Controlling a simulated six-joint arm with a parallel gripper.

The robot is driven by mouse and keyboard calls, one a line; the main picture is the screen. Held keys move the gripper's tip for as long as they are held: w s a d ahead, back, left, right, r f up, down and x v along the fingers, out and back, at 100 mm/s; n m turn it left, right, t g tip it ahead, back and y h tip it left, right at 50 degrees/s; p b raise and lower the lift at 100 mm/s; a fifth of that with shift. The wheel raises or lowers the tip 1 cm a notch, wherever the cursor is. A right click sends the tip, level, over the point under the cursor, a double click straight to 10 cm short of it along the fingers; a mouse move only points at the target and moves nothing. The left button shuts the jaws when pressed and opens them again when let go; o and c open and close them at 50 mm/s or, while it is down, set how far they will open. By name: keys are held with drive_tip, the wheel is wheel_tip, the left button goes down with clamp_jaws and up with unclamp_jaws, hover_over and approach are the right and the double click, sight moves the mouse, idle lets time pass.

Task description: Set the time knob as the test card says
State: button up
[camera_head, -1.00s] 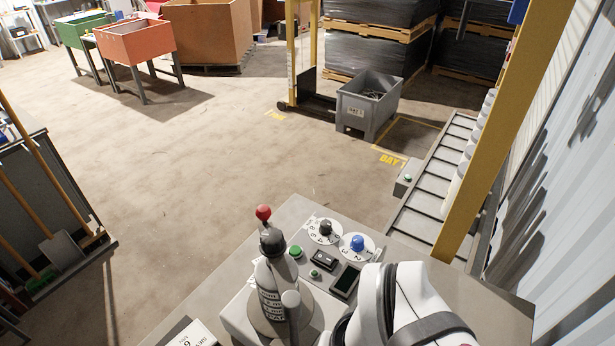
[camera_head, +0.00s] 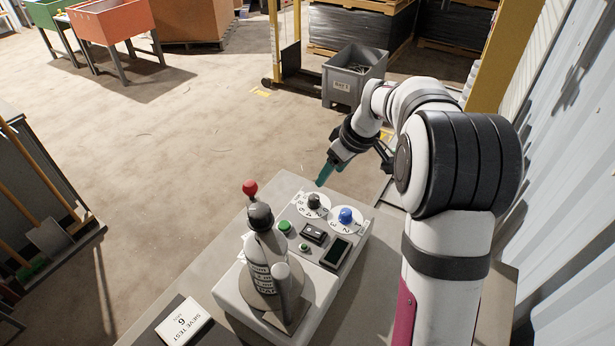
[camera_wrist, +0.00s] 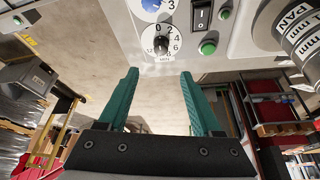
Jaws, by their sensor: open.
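The test card (camera_head: 184,322) lies at the lower left in the head view and reads "SIEVE TEST" with a large 6. A black knob (camera_head: 314,201) sits on a white dial on the panel; it also shows in the wrist view (camera_wrist: 161,45). Its dial has several numbers, 0 and 2 among them; I cannot tell its exact setting. A blue knob (camera_head: 346,215) sits on a second dial to its right. My gripper (camera_wrist: 159,72) has teal fingers and is open and empty. In the wrist view the black knob lies just beyond the gap between the fingertips, not between them.
The sieve shaker (camera_head: 263,250) with a red-topped post stands left of the dials. A green button (camera_head: 285,227), a black switch (camera_head: 313,233) and a dark display (camera_head: 336,252) are on the panel. Open floor lies behind the bench.

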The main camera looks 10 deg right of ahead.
sight(314, 197)
drive_tip(key=x, duration=1.2)
drive_tip(key=shift+a+f, duration=0.2)
drive_tip(key=shift+f, duration=0.15)
clamp_jaws()
